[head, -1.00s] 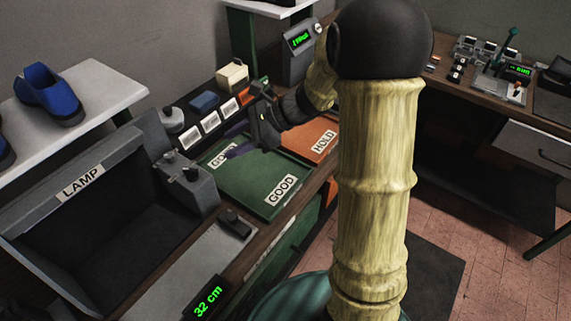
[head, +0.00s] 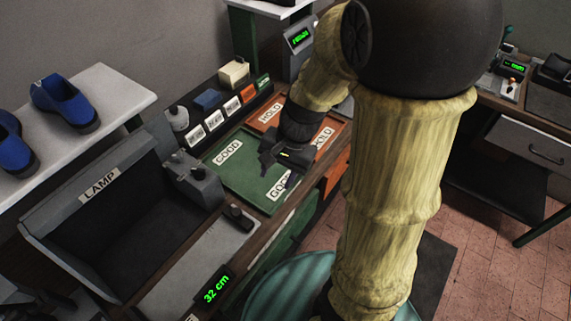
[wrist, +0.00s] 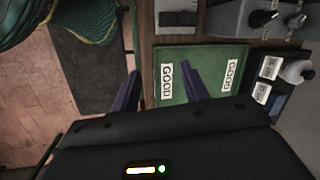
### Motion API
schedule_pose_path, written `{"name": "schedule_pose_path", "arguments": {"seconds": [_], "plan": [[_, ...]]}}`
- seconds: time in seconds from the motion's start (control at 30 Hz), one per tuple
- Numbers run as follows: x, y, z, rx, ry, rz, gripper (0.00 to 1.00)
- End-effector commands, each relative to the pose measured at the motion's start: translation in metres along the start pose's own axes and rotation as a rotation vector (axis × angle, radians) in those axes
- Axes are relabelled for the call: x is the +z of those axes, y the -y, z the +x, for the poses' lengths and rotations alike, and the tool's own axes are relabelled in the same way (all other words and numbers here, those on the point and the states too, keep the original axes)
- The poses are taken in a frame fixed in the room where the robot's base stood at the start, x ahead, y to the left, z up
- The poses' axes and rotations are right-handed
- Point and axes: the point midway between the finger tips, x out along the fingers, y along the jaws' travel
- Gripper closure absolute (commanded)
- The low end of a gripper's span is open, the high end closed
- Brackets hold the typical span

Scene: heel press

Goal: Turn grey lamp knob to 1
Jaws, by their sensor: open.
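The lamp booth (head: 97,185) stands at the left in the head view, with a grey control box (head: 200,188) at its right end. Two small knobs sit on this box. In the wrist view one knob (wrist: 262,18) looks black and the other knob (wrist: 296,20) looks greyer, at the top right. Their settings are too small to read. My gripper (head: 279,172) is open and empty above the green GOOD tray (head: 231,187), to the right of the knobs and apart from them. Its two fingers point down toward the tray in the wrist view.
An orange HOLD tray (head: 262,114) lies beyond the green tray. A row of labelled blocks (head: 214,120) and a grey bottle-like item (head: 177,118) stand behind. A dark block (head: 238,216) sits near the front edge. Blue shoes (head: 64,101) stand on the left shelf.

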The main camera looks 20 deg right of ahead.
Motion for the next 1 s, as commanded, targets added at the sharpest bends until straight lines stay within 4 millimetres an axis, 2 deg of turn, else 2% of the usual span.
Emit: {"name": "schedule_pose_path", "arguments": {"seconds": [0.03, 0.23, 0.67, 0.77, 1.0], "plan": [[0.002, -0.003, -0.008, 0.015, -0.023, -0.048, 0.55], [0.002, -0.013, -0.015, 0.059, -0.084, -0.185, 0.55], [0.001, -0.016, -0.015, 0.072, -0.102, -0.227, 0.55], [0.001, -0.022, -0.017, 0.099, -0.143, -0.325, 0.55], [-0.001, -0.037, -0.024, 0.188, -0.277, -0.688, 0.55]]}}
